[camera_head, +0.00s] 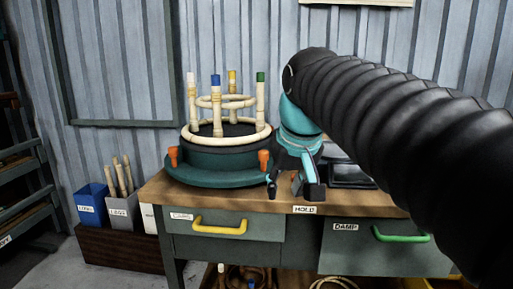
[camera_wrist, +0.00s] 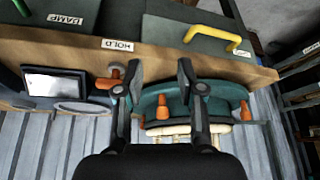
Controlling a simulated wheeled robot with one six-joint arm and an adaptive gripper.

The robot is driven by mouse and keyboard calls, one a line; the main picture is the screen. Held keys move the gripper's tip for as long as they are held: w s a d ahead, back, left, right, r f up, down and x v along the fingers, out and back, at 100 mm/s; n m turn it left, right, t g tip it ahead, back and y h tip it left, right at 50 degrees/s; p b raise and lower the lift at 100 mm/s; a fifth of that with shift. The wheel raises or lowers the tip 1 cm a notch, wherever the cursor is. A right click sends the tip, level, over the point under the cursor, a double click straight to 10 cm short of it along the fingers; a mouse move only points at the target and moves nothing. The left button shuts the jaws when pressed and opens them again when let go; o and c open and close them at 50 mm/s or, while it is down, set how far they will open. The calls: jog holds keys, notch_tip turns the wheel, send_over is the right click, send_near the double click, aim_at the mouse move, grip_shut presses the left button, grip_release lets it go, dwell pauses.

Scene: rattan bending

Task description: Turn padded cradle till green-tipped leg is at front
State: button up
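The round padded cradle (camera_head: 222,160) is dark teal-green, with orange pegs on its rim (camera_head: 173,155) (camera_head: 264,160). It holds a pale rattan frame (camera_head: 225,140) with upright legs. The green-tipped leg (camera_head: 260,92) is at the right; the blue-tipped leg (camera_head: 215,105) is nearest the front, white-tipped left, yellow-tipped at the back. My gripper (camera_head: 291,188) is open and empty, right of the cradle by the bench's front edge. In the wrist view, which looks upside down, an orange peg (camera_wrist: 163,106) shows between the open fingers (camera_wrist: 160,75); contact cannot be told. Leg tips are hidden there.
The cradle stands on a wooden bench (camera_head: 155,195) above drawers with yellow (camera_head: 220,228) and green (camera_head: 402,236) handles. A dark tray (camera_head: 352,177) lies right of my gripper. Bins of rods (camera_head: 122,208) stand left. A corrugated wall is behind.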

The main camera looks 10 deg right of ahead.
send_near(264, 151)
jog(key=v, duration=0.4)
jog(key=b+x, duration=0.3)
jog(key=x, duration=1)
jog(key=shift+w+f+b, duration=0.1)
jog(key=shift+w+b, duration=0.1)
jog(key=shift+b, duration=0.15)
jog(key=shift+g, duration=0.3)
grip_shut()
